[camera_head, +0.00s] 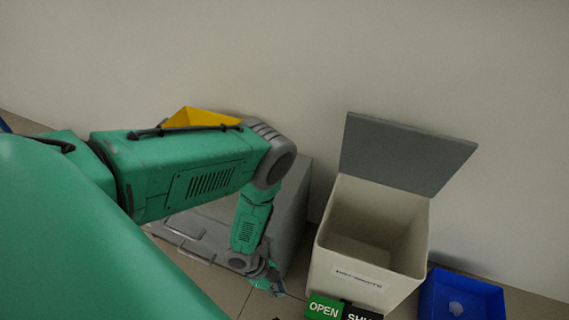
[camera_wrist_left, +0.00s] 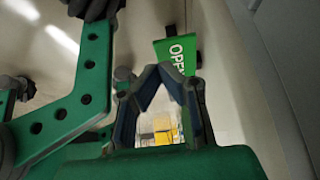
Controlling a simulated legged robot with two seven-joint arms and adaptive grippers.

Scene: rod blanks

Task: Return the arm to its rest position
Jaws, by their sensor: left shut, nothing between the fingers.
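My left arm (camera_head: 180,170) reaches in from the left in the head view and bends down at its elbow. My left gripper (camera_head: 272,286) hangs low, left of the white bin, and is partly hidden by the wrist. In the left wrist view, the fingers of my left gripper (camera_wrist_left: 160,72) meet at their tips, shut with nothing between them. My right gripper is not in view.
The white bin (camera_head: 326,262) stands with its grey lid (camera_head: 405,155) raised. A green OPEN sign (camera_head: 323,308) is at its front; it also shows in the left wrist view (camera_wrist_left: 177,50). A blue box (camera_head: 487,300) holds a pale piece. A grey case (camera_head: 292,200) and yellow container (camera_head: 200,117) are behind my arm.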

